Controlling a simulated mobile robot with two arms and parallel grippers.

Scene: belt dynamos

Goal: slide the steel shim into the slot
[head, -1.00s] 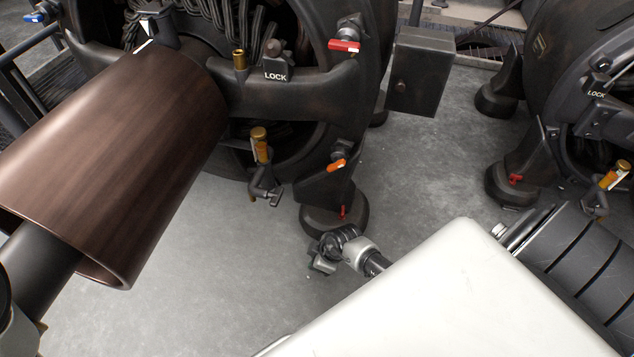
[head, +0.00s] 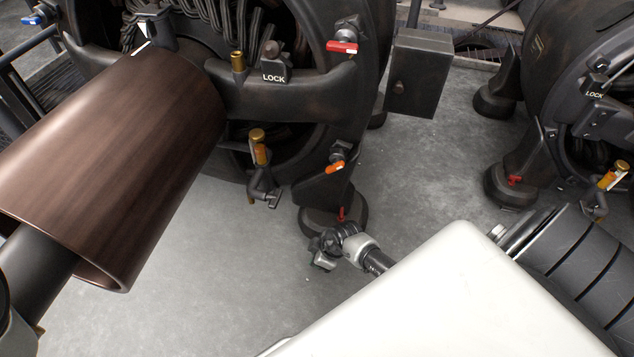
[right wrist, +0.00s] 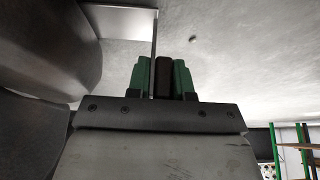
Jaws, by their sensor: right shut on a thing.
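My right gripper (head: 324,250) is low over the floor, close in front of the dynamo's round dark foot (head: 352,222). In the right wrist view its green-padded fingers (right wrist: 163,78) are shut on a dark brown piece (right wrist: 163,77), probably the shim's handle. A thin grey steel plate (right wrist: 122,20), likely the steel shim, shows just beyond the fingers, with a narrow strip running down towards them. How it joins the brown piece is unclear. In the head view the shim cannot be made out. The slot is not clearly visible. My left gripper is out of view.
The big brown drum (head: 115,160) fills the left. Levers with red (head: 342,47) and orange (head: 335,167) handles stick out from the dynamo. A grey box (head: 418,75) hangs at its right. A second dynamo (head: 585,90) stands at right. Bare floor (head: 200,280) lies in front.

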